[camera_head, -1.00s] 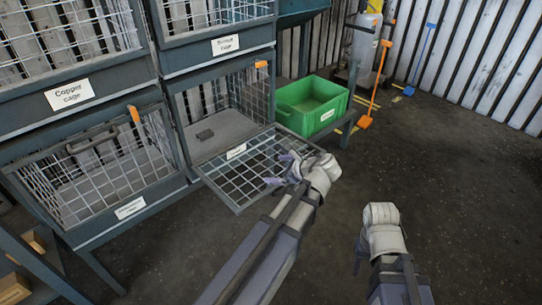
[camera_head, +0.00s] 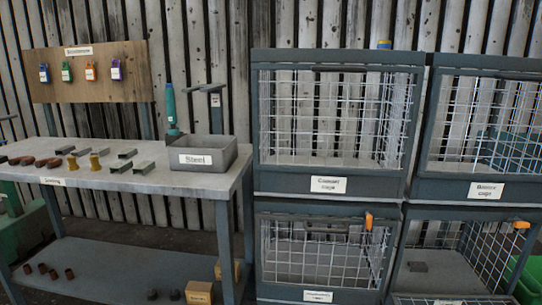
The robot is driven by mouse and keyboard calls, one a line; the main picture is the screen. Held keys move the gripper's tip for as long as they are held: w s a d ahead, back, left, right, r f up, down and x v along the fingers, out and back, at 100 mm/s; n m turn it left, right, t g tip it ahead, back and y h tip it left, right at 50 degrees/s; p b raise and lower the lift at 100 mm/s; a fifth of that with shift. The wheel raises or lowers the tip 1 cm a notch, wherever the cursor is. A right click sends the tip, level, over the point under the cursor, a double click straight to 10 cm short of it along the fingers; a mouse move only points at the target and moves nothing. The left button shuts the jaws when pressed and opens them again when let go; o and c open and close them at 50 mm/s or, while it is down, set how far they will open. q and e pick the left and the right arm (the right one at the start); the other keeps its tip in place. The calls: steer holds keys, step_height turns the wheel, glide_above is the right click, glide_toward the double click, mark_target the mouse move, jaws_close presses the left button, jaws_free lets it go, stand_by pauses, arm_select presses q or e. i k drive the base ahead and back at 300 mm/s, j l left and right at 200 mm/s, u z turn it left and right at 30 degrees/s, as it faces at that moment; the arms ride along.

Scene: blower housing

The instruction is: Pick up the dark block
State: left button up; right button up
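Two other small dark blocks (camera_head: 152,295) sit at the front of the bench's lower shelf (camera_head: 110,268). I cannot tell from the frames which one the task means. Neither of my grippers shows in this view.
A workbench (camera_head: 130,182) on the left carries a grey bin labelled Steel (camera_head: 203,153), a green-and-grey tool and rows of metal pieces. The copper cage (camera_head: 329,186) and bronze cage (camera_head: 487,192) are stacked above the lower cages. A green bin (camera_head: 527,280) shows at the right edge.

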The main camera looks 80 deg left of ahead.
mark_target(66, 150)
steer(key=u, duration=4.25)
steer(key=i+l, duration=0.1)
steer(key=l, duration=0.4)
steer(key=i+l, duration=0.1)
steer(key=l, duration=0.45)
steer(key=i+l, duration=0.1)
steer(key=l, duration=0.4)
